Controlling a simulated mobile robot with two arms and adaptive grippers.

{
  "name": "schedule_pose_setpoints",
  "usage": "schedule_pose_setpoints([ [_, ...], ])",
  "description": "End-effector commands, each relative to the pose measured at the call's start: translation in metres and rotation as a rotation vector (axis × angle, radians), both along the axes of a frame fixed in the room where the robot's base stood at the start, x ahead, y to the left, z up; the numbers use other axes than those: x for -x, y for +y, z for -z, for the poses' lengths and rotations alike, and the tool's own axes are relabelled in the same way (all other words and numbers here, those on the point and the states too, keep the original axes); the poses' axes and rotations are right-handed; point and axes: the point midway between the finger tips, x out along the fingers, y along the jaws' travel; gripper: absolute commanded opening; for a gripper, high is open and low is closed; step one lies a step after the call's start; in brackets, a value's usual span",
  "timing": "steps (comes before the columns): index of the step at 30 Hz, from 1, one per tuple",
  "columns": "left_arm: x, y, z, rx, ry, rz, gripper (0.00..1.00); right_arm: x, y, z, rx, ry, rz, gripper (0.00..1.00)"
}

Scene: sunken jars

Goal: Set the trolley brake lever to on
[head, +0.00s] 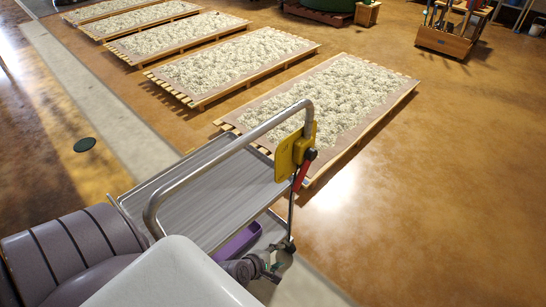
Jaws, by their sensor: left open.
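The trolley (215,190) stands in the lower middle, with a grey ribbed top tray and a bent metal tube handle (228,147). A yellow plate (287,158) is fixed on the right side of the handle. The red brake lever (302,172) is at this plate, slanting, with a black round part at its upper end. I cannot read any on or off marking. My left gripper (274,267) is open and empty, low beside the trolley's right upright, well below the lever and apart from it. My right gripper is out of view.
A purple container (238,241) shows below the top tray. Several slatted pallets with pale shaggy filling, the nearest (335,105) just behind the trolley, line the floor. A wooden tool box (444,40) stands at the back right. The brown floor on the right is clear.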

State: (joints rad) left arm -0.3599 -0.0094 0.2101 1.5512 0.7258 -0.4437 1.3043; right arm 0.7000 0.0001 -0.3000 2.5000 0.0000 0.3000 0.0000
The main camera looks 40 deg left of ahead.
Motion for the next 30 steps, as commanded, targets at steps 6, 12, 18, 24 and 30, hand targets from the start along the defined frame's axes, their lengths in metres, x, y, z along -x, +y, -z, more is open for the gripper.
schedule_pose_setpoints([
  [6,0.026,-0.014,0.029,-0.172,0.083,0.170,0.47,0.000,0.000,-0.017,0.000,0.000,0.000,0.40],
  [12,0.044,-0.022,0.048,-0.280,0.131,0.293,0.47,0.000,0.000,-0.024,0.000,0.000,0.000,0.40],
  [18,0.052,-0.025,0.057,-0.325,0.149,0.346,0.47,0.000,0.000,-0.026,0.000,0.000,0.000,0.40],
  [24,0.052,-0.025,0.058,-0.329,0.151,0.351,0.47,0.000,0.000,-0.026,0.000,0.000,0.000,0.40],
  [30,0.052,-0.025,0.058,-0.328,0.150,0.350,0.47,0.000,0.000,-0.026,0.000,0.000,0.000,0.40],
])
